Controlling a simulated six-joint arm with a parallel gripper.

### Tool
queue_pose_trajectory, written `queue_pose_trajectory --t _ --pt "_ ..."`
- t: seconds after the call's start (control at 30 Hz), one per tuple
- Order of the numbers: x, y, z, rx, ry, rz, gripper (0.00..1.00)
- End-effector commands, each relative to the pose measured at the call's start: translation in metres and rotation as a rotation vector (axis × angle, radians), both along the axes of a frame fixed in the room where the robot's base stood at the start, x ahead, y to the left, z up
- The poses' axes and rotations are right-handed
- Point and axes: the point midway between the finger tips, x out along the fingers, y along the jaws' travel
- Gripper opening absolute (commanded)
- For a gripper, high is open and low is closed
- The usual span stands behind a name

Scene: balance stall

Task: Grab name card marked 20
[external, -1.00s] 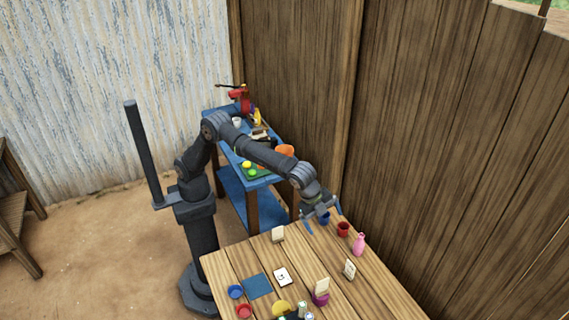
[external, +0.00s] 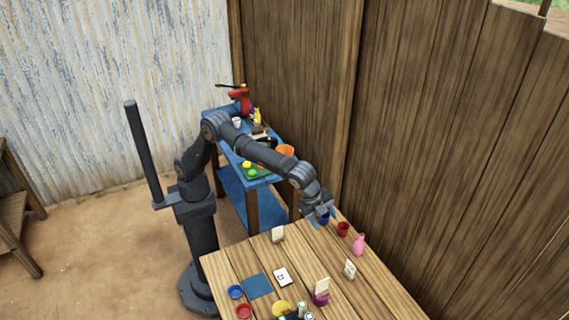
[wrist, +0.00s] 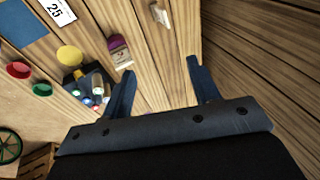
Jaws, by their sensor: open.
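Several pale cards are on the wooden table. One lies flat (external: 282,277); the wrist view shows 25 on this flat card (wrist: 58,12). One stands in a purple holder (external: 322,286), and this card and holder also show in the wrist view (wrist: 120,54). One stands near the pink bottle (external: 349,269), seen at the wrist view's top edge (wrist: 160,15). Another stands at the near left of my gripper (external: 278,233). I cannot read a 20 on any of them. My gripper (external: 321,218) is open and empty, above the table's far corner; its fingers (wrist: 163,82) are apart from every card.
A red cup (external: 343,229) and pink bottle (external: 358,245) stand right of my gripper. A blue cup (external: 235,292), red cup (external: 243,311) and blue mat (external: 257,286) lie at the lower left. A plank wall (external: 440,130) rises beside the table. A blue shelf (external: 232,183) stands behind.

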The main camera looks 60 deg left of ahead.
Motion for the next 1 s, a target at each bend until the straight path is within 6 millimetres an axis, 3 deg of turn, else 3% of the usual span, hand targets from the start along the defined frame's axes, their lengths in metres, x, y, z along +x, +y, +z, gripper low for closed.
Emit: queue_pose_trajectory --t 0.03,0.1,0.4,0.47,0.7,0.83,1.0 --pt "0.0 0.0 0.0 0.0 0.0 0.0 0.45" --pt "0.0 0.0 0.0 0.0 0.0 0.0 0.33" --pt "0.004 0.0 -0.006 -0.001 0.011 0.0 0.33" --pt "0.013 0.0 -0.018 -0.009 0.041 0.0 0.33" --pt "0.077 0.001 -0.102 -0.119 0.255 0.011 0.33" --pt "0.101 0.003 -0.128 -0.183 0.323 0.025 0.33" --pt "0.109 -0.001 -0.148 -0.207 0.346 0.03 0.33"
